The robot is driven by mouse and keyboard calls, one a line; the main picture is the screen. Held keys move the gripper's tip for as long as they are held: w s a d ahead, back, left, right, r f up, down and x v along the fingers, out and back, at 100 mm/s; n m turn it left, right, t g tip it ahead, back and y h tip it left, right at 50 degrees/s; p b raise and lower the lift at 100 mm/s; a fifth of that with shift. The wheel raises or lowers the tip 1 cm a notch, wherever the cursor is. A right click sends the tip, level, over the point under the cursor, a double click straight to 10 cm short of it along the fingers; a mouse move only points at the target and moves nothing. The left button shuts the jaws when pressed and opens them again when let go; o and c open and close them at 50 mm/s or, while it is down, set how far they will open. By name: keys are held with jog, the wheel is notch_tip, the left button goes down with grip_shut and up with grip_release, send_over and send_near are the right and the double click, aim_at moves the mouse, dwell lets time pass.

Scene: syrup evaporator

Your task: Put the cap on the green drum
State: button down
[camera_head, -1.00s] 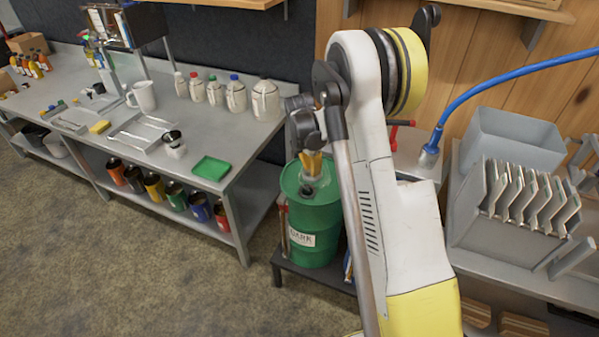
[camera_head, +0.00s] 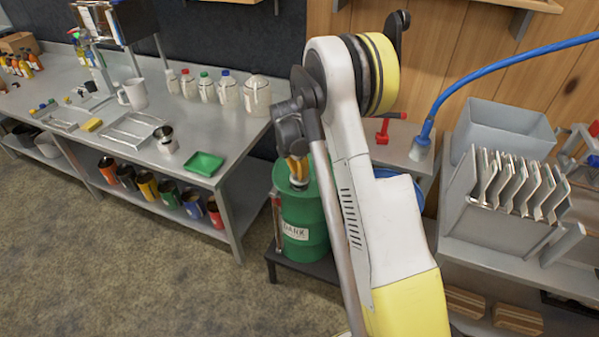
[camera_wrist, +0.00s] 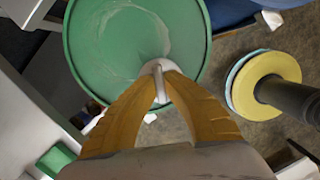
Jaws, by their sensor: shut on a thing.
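The green drum (camera_head: 303,225), with a white label on its side, stands on a low dark stand right of the bench. My gripper (camera_head: 298,180) points down over its top, with its orange fingers partly hidden by my arm. In the wrist view my gripper (camera_wrist: 161,82) is shut on a small pale grey piece, which seems to be the cap (camera_wrist: 158,67). It appears against the near part of the drum's round top (camera_wrist: 110,40). I cannot tell whether the cap touches the drum. No opening shows on the visible part of the top.
A bench (camera_head: 120,165) at left holds jugs, a green tray (camera_head: 204,163) and a black-topped jar (camera_head: 166,139). At right are a blue hose (camera_head: 470,80), a red valve handle (camera_head: 383,128) and a metal rack (camera_head: 505,205). Floor is open in front.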

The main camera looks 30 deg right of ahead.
jog(key=shift+r, duration=0.35)
jog(key=shift+f+b, duration=1.2)
jog(key=shift+f, duration=0.25)
dwell(1.4)
jog(key=m+g, duration=0.1)
jog(key=m, duration=0.4)
jog(key=shift+m+b, duration=0.4)
jog(key=m+g, duration=0.1)
jog(key=m, duration=0.3)
jog(key=shift+f+m+y+b, duration=0.1)
jog(key=shift+m+y+b, duration=0.2)
jog(key=shift+m, duration=0.6)
